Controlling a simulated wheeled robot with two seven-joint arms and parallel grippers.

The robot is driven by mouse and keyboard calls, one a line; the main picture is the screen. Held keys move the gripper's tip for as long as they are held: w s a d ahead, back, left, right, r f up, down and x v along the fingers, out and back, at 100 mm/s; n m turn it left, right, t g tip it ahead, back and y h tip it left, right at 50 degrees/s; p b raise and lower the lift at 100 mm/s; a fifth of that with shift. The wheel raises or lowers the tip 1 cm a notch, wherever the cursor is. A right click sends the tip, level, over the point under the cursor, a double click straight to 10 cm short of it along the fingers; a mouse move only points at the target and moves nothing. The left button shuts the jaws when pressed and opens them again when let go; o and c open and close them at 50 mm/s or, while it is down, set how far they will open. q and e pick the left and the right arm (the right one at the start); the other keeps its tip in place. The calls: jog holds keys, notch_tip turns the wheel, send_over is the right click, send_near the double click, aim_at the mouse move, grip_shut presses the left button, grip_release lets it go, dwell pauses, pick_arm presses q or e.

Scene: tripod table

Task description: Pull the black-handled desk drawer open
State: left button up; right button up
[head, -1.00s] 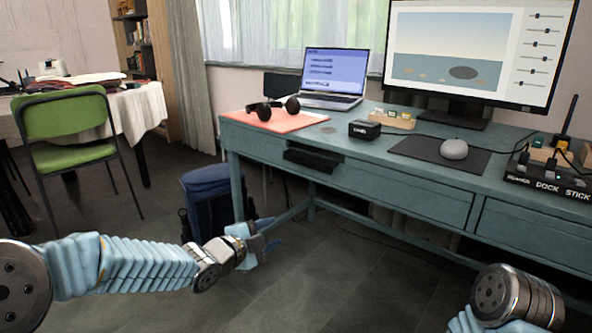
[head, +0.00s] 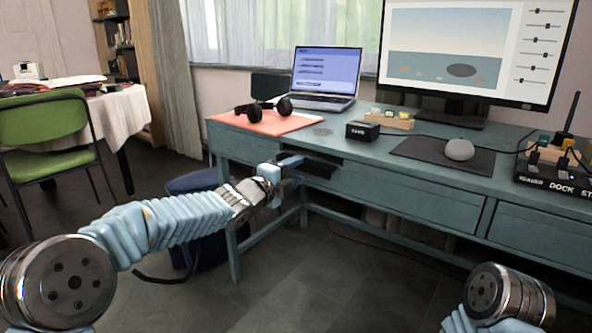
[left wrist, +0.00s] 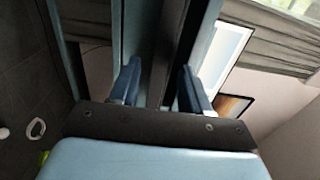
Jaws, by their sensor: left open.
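The teal desk's drawer (head: 410,195) has a front that looks flush with the desk. Its black handle (head: 320,166) is at the left part of the front, partly hidden by my gripper. My left gripper (head: 292,172) is open, right in front of the handle's left end. In the left wrist view the two blue fingers (left wrist: 162,88) stand on either side of a dark bar that looks like the handle (left wrist: 166,50). Whether they touch it I cannot tell. My right gripper is out of view; only part of my right arm shows at the lower right.
On the desktop (head: 350,150) are headphones (head: 262,113) on a red mat, a laptop (head: 325,75), a small black box (head: 362,131), a mouse (head: 459,149) and a monitor (head: 470,55). A blue bag (head: 195,182) sits under the desk's left end, behind my left arm. A green chair (head: 45,160) stands left.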

pick_arm(q)
jog(key=shift+w+d, duration=0.3)
jog(key=shift+w, duration=0.1)
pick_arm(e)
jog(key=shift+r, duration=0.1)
pick_arm(q)
jog(key=shift+c, duration=0.2)
grip_shut()
jog(key=shift+s+f, duration=0.1)
jog(key=shift+f, duration=0.05)
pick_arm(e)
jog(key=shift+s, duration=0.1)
